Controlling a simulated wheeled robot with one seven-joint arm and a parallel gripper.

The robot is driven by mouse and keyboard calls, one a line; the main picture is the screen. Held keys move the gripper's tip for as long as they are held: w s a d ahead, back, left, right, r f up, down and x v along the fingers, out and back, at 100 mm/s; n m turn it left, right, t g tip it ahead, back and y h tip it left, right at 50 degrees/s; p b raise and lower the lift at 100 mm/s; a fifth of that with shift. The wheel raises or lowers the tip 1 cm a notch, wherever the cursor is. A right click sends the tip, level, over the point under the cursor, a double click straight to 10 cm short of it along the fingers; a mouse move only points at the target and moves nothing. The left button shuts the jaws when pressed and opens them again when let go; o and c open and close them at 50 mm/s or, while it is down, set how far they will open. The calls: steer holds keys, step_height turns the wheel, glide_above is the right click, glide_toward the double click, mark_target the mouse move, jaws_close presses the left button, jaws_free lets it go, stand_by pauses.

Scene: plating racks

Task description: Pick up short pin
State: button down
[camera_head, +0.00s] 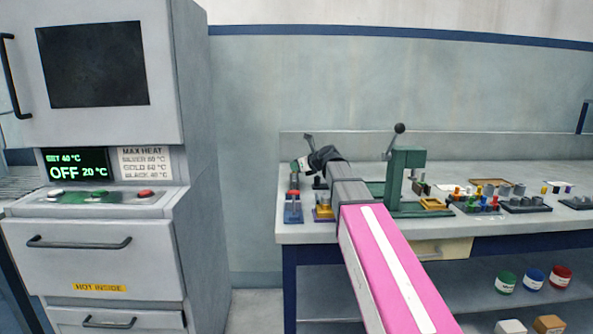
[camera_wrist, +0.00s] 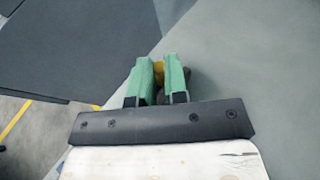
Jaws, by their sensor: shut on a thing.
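In the wrist view, my gripper (camera_wrist: 159,76) has its two green fingers closed on a small yellow piece (camera_wrist: 158,70), which appears to be the short pin. Only a narrow strip of it shows between the fingers. A dark shape shows beside the right finger, and I cannot tell what it is. In the head view, my gripper (camera_head: 300,164) is above the left end of the workbench, and the held piece is too small to make out.
The workbench (camera_head: 290,236) carries a blue stand (camera_head: 293,212) at its left end, a green lever press (camera_head: 405,175) and several small racks with coloured parts further right. A grey oven cabinet (camera_head: 95,250) stands at the left. Jars sit on the lower shelf.

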steer(key=s+a+r, duration=0.7)
steer(key=a+r, duration=0.2)
steer(key=r, duration=0.1)
steer(key=shift+s, duration=0.3)
